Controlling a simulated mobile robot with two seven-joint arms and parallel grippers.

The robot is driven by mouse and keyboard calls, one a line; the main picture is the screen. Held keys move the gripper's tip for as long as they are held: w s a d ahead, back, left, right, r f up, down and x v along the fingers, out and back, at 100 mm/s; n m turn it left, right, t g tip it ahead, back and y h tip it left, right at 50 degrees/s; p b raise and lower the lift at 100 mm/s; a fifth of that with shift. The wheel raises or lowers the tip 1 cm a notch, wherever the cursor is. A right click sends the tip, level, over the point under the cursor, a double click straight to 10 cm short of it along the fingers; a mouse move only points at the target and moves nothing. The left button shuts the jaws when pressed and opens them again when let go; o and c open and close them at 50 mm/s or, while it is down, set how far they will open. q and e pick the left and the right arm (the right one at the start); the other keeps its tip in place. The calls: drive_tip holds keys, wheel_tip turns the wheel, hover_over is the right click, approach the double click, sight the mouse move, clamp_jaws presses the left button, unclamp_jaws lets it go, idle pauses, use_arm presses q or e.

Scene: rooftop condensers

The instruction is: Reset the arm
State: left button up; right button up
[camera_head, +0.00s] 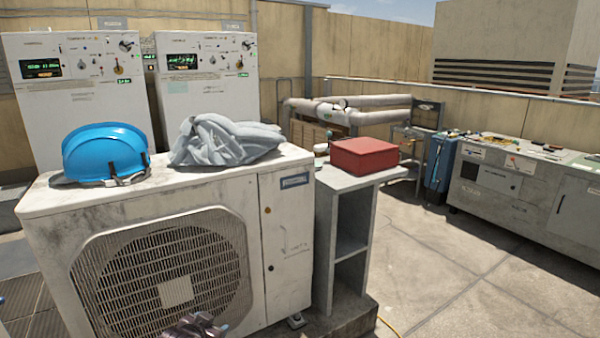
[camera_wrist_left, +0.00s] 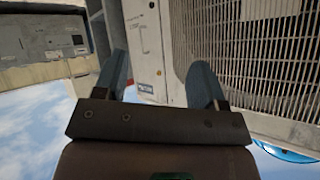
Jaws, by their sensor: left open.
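My left gripper (camera_head: 195,326) shows only in part at the bottom edge of the head view, in front of the condenser's fan grille. In the left wrist view my left gripper (camera_wrist_left: 162,82) has its two bluish fingers spread wide, with nothing between them. Beyond them is the front of the white condenser unit (camera_head: 284,235), which the wrist view shows upside down (camera_wrist_left: 150,45). My right gripper is in neither view.
A blue hard hat (camera_head: 104,152) and a crumpled grey cloth (camera_head: 225,140) lie on the condenser. A red box (camera_head: 364,155) sits on a grey shelf stand (camera_head: 326,240) beside it. A workbench (camera_head: 500,190) stands at right. The floor (camera_head: 450,290) between is mostly clear.

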use_arm(q)
drive_tip(key=s+a+r+n+t+p, duration=0.1)
drive_tip(key=s+r+p, duration=0.1)
drive_tip(key=s, duration=1.3)
drive_tip(key=s+a+r+n+t+p, duration=0.1)
drive_tip(key=s+r+p, duration=0.1)
drive_tip(key=s, duration=1.2)
drive_tip(key=shift+s+a+n+y, duration=0.3)
drive_tip(key=shift+s+n, duration=0.05)
drive_tip(key=shift+n, duration=0.05)
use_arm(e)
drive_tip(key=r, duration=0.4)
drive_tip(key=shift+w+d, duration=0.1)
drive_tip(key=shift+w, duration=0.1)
use_arm(q)
drive_tip(key=s+f, duration=0.1)
drive_tip(key=s, duration=0.3)
drive_tip(key=s+a+f+g, duration=0.1)
drive_tip(key=s+f, duration=0.1)
drive_tip(key=s, duration=0.1)
drive_tip(key=s+a+f+n+g+y+p, duration=0.1)
drive_tip(key=s, duration=0.3)
drive_tip(key=shift+s+a+f, duration=0.15)
drive_tip(key=shift+s+f, duration=0.15)
drive_tip(key=shift+f, duration=0.05)
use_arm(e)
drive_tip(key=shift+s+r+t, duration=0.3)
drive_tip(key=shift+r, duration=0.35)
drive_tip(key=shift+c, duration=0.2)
